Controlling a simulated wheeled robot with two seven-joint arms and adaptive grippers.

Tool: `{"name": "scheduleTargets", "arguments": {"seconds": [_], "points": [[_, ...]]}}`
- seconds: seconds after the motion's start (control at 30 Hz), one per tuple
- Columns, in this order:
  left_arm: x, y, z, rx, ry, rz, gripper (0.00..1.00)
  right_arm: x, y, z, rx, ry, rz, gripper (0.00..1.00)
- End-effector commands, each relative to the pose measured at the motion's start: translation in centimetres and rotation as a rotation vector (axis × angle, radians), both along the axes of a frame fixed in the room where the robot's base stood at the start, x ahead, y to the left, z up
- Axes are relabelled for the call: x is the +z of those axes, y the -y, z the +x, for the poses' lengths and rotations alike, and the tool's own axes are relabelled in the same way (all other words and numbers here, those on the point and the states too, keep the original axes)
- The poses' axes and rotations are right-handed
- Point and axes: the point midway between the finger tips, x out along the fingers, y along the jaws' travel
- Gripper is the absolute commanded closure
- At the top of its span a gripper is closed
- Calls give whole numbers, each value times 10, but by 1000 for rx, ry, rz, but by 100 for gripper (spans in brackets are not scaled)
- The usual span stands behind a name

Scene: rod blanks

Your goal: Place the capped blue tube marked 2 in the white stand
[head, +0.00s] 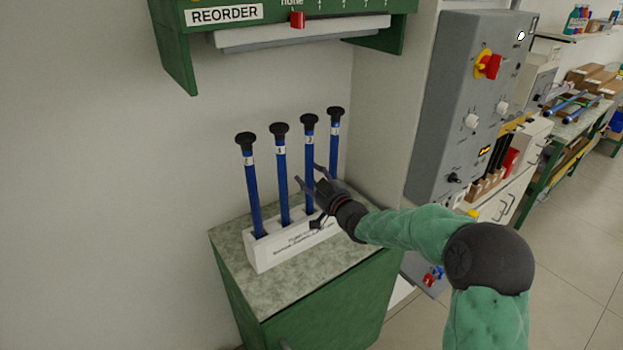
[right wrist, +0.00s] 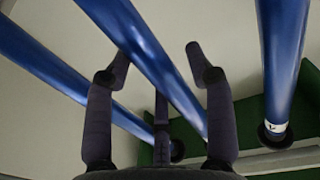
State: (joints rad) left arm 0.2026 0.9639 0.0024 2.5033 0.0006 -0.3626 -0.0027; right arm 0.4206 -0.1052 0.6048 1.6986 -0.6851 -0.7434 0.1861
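Several blue tubes with black caps stand upright, leaning slightly, in a row in the white stand (head: 262,257). From left they are a first tube (head: 253,195), a second (head: 282,180), a third (head: 308,150) and a last one (head: 335,140) at the right. Each has a small white label; I cannot read the numbers surely. My right gripper (head: 311,177) is open at the third tube's mid-height, its fingers either side of that tube in the picture. In the right wrist view a blue tube (right wrist: 150,60) crosses between the spread fingers (right wrist: 160,62); contact is not clear. My left gripper is out of view.
The stand is on a green cabinet with a speckled top (head: 285,288). A green shelf marked REORDER (head: 180,60) hangs above. A grey control box (head: 455,110) with knobs stands to the right. Blue rods (head: 567,103) lie on a far bench.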

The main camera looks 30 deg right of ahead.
Motion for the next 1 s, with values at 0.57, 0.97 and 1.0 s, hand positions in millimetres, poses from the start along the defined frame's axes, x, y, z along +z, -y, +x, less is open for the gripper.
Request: {"name": "scheduleTargets", "arguments": {"seconds": [0.57, 0.97, 1.0], "points": [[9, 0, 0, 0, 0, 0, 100, 4, 2, -26, -3, -1, 1, 43], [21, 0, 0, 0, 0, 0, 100, 4, 4, -101, -3, 0, 0, 43], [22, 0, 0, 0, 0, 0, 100, 4, 4, -106, -2, 0, 0, 43]]}}
